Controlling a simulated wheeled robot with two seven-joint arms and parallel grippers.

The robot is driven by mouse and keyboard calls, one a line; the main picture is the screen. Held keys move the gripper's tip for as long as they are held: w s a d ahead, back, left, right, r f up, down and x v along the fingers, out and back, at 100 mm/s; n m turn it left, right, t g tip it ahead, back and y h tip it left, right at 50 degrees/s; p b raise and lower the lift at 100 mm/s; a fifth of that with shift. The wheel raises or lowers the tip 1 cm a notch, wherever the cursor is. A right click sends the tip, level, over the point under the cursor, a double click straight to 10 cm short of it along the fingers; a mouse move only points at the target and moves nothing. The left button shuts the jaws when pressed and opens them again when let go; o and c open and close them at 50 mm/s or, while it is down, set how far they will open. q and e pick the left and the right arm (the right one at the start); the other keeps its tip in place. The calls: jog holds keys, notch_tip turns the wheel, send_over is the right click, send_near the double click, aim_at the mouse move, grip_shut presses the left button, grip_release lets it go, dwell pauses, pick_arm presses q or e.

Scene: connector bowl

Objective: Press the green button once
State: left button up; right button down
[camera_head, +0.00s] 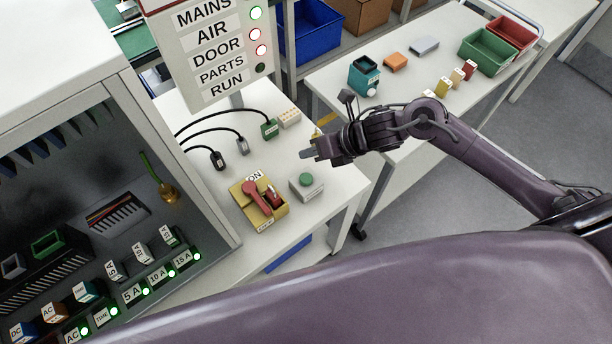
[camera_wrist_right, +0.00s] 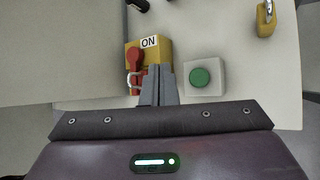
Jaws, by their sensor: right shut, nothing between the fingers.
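The green button (camera_head: 306,180) sits on a small pale box (camera_head: 308,192) on the white table, right of the yellow switch box. In the right wrist view the green button (camera_wrist_right: 200,78) is just right of my fingertips, on its pale box (camera_wrist_right: 217,90). My right gripper (camera_head: 308,147) is shut and empty, and it appears above the table beyond the button in the head view. It also shows in the right wrist view (camera_wrist_right: 157,70), with its fingers together between the yellow box and the button. I see no contact with the button. My left gripper is not in view.
The yellow switch box (camera_head: 262,222) with a red lever and an ON label stands left of the button. Black cables with connectors (camera_head: 243,146) lie behind. A grey cabinet (camera_head: 215,215) rises at left. A sign panel (camera_head: 225,50) with lamps stands at the back.

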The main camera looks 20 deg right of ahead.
aim_at(310, 180)
notch_tip(310, 180, down, 8)
jog(key=b, duration=0.6)
jog(key=shift+f, duration=0.4)
dwell(1.5)
jog(key=shift+f+b, duration=0.4)
jog(key=shift+b, duration=0.35)
jog(key=shift+f+b, duration=0.55)
jog(key=shift+b, duration=0.05)
dwell(0.4)
jog(key=shift+r+p, duration=0.6)
jog(key=shift+r, duration=0.4)
jog(key=shift+r+p, duration=1.6)
jog(key=shift+r, duration=0.85)
